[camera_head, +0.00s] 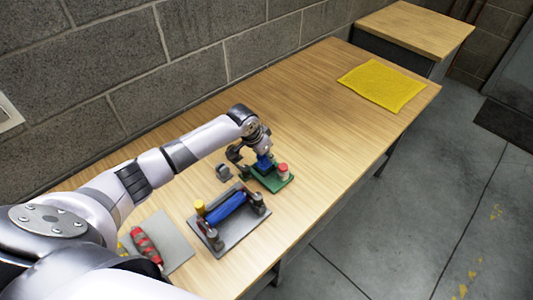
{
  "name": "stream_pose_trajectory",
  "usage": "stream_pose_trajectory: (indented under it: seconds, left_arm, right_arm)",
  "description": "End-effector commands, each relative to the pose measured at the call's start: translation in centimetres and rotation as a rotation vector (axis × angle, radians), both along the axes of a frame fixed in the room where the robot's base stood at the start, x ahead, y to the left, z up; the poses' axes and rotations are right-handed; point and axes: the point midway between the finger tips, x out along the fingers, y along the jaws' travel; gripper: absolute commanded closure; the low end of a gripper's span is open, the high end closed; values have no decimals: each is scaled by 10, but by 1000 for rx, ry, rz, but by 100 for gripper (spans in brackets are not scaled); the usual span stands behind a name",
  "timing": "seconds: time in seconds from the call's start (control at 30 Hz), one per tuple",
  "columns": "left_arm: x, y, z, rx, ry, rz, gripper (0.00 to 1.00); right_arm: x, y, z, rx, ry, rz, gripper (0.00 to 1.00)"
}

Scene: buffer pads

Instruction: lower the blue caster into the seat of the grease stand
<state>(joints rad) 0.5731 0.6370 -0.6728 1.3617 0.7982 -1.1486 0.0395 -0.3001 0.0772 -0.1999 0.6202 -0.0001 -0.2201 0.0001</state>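My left gripper (254,157) reaches down over the green stand (268,181), which looks like the grease stand. The small blue caster (264,161) shows right at the gripper's fingers, above or on the stand. I cannot tell whether the fingers are closed on it, or whether it touches the stand. The seat itself is hidden by the gripper and the caster. A red-topped, pale post (283,170) stands at the stand's right side. My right gripper is not in view.
A grey tray (236,238) with a blue roller (227,207) and posts sits in front of the stand. A small grey bracket (224,173) is left of the stand. A red-handled tool (146,246) lies on a grey plate. A yellow mat (382,85) lies far right; the table between is clear.

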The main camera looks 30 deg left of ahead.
Motion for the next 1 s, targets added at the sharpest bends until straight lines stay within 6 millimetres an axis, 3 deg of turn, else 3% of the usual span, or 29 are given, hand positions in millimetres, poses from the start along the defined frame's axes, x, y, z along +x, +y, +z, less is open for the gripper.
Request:
stream_pose_trajectory:
  seconds: [1.0]
  left_arm:
    - [0, 0, -16, 0, 0, -1, 100]
  right_arm:
    - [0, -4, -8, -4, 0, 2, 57]
